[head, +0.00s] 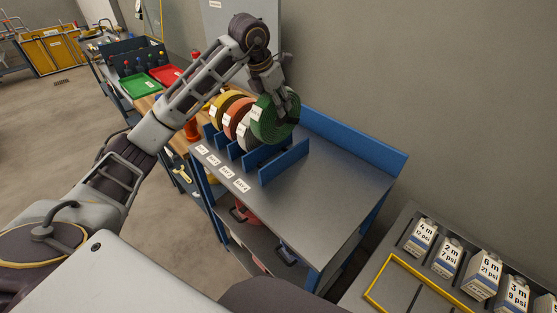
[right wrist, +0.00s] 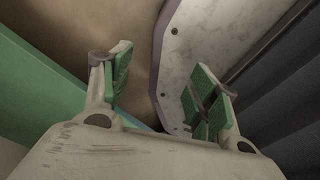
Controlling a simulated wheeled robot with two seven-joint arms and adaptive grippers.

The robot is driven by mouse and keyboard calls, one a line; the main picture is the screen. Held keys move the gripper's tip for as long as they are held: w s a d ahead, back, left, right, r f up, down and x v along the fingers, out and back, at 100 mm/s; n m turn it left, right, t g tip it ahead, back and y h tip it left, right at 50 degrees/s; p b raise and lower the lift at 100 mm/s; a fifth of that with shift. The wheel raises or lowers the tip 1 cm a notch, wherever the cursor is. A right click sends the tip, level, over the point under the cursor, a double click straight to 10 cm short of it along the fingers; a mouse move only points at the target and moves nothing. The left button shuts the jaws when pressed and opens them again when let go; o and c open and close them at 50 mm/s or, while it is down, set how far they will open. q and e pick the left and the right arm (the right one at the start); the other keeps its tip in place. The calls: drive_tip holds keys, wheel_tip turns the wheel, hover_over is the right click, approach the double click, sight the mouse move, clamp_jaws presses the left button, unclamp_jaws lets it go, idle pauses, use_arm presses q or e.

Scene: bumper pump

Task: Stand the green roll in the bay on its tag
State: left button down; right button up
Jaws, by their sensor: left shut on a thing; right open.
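The green roll (head: 268,124) is upright in the head view, at the right end of a row of rolls on the grey cart top. My left gripper (head: 284,108) is shut on its upper right part; the fingers partly cover it. The roll is over or in the bays between the blue dividers (head: 284,162); I cannot tell whether it touches the cart top. White tags line the cart's front edge, the rightmost tag (head: 241,185) among them; their print is too small to read. My right gripper (right wrist: 160,80) is open and empty in the right wrist view.
Yellow (head: 219,104), orange (head: 236,117) and white (head: 246,135) rolls stand left of the green one. A blue wall (head: 355,140) backs the cart. The cart top's right part is clear. Labelled boxes (head: 447,258) stand at lower right.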

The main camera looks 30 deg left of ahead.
sight(277, 130)
use_arm(q)
drive_tip(key=shift+f, duration=2.75)
use_arm(e)
drive_tip(key=shift+s+a+r, duration=0.2)
drive_tip(key=shift+a+r, duration=0.1)
drive_tip(key=shift+a, duration=0.05)
use_arm(q)
drive_tip(key=shift+f+p, duration=0.15)
drive_tip(key=shift+p, duration=0.15)
use_arm(e)
drive_tip(key=shift+d, duration=0.45)
use_arm(q)
drive_tip(key=shift+f, duration=1.95)
use_arm(e)
drive_tip(key=shift+a+r, duration=0.2)
drive_tip(key=shift+r, duration=0.1)
drive_tip(key=shift+a+f, duration=0.1)
drive_tip(key=shift+a, duration=0.05)
